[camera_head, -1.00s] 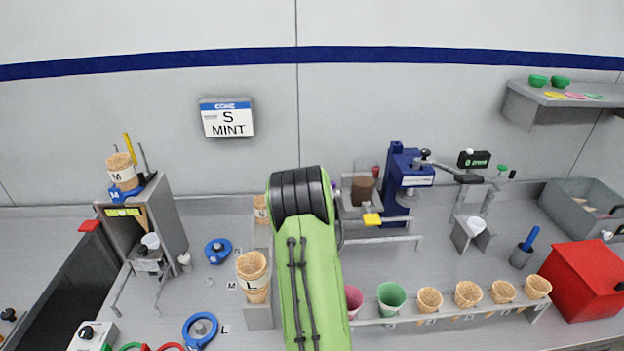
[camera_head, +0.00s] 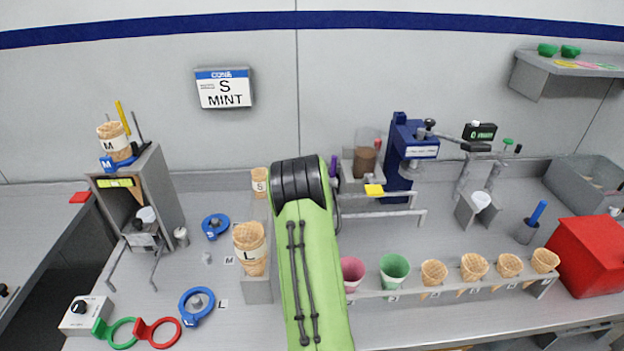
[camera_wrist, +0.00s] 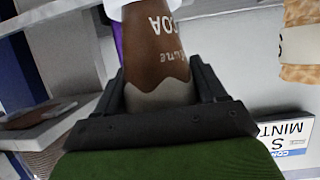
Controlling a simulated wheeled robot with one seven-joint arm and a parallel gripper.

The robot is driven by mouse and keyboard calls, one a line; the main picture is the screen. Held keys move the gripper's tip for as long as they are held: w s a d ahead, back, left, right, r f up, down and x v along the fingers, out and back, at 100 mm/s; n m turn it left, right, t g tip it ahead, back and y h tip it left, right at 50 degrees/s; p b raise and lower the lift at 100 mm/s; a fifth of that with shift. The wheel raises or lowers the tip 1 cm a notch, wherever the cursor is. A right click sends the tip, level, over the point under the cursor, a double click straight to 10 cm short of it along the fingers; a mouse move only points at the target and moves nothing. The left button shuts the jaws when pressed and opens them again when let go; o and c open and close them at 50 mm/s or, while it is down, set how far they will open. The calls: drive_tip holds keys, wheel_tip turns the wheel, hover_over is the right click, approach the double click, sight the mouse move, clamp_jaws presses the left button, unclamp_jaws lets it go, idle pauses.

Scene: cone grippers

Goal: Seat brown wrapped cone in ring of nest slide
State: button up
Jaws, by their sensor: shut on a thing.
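My gripper (camera_wrist: 158,72) is shut on the brown wrapped cone (camera_wrist: 160,45) in the wrist view. The cone's wrapper is brown with pale lettering and a wavy edge above a pale grey-white band; its far end is cut off by the frame. In the head view my green arm hides the gripper and the held cone. A slide-like grey tray with a yellow tab (camera_head: 374,190) sits on rails left of a blue press (camera_head: 400,150); I cannot tell whether this is the nest slide, and no ring shows clearly there.
A rack (camera_head: 455,285) holds pink, green and plain cones. Stacked cones marked L (camera_head: 250,245) stand left of my arm. A red box (camera_head: 585,255) is at the right. The MINT sign (camera_head: 224,88) hangs on the wall. Counter between rack and press is mostly clear.

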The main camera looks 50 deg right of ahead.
drive_tip(key=shift+f+b, duration=0.3)
drive_tip(key=shift+f, duration=0.1)
drive_tip(key=o, duration=0.8)
drive_tip(key=v, duration=1.5)
drive_tip(key=shift+s+a+r+b, duration=0.15)
drive_tip(key=shift+a+r+b, duration=0.1)
drive_tip(key=shift+b, duration=0.05)
